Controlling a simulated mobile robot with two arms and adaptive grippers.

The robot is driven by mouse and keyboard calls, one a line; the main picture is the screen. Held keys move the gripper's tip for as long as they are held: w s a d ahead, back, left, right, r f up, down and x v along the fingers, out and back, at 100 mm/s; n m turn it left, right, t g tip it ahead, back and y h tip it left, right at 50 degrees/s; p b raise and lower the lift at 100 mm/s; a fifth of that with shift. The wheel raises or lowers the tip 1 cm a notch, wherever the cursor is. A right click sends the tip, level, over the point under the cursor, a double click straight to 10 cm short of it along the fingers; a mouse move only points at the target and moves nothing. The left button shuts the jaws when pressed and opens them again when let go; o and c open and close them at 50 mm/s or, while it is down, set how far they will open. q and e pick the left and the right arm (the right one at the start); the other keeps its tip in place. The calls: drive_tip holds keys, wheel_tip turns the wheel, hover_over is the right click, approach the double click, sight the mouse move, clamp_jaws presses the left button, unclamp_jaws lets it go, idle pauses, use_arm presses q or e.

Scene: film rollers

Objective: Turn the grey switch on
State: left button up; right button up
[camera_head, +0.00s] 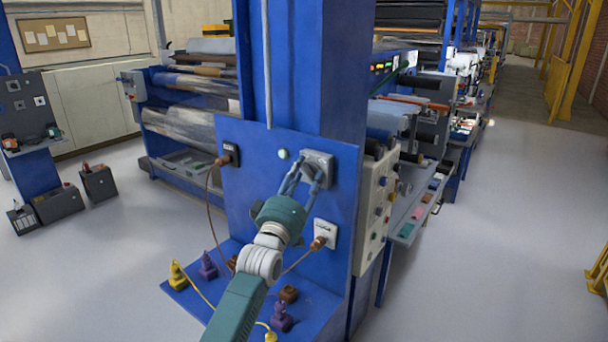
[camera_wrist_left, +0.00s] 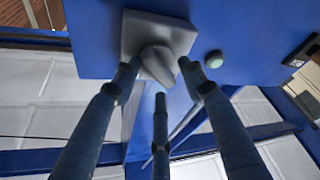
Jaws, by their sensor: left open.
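The grey switch (camera_head: 318,166) is a square plate on the blue panel, right of a small pale green button (camera_head: 283,154). In the left wrist view the plate (camera_wrist_left: 132,32) carries a raised grey knob (camera_wrist_left: 158,62). My left gripper (camera_head: 302,180) is at the switch, its fingers partly covering it in the head view. In the wrist view the left gripper (camera_wrist_left: 158,75) is open, with fingertips around the knob and a third finger below it. I cannot tell whether they touch it. My right gripper is not in view.
A black socket (camera_head: 229,154) and a white socket (camera_head: 325,234) with brown plugs flank the switch. Cables hang over the blue shelf (camera_head: 215,310), which holds yellow, purple and brown plugs. A grey button box (camera_head: 377,205) stands right.

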use_arm(q)
clamp_jaws()
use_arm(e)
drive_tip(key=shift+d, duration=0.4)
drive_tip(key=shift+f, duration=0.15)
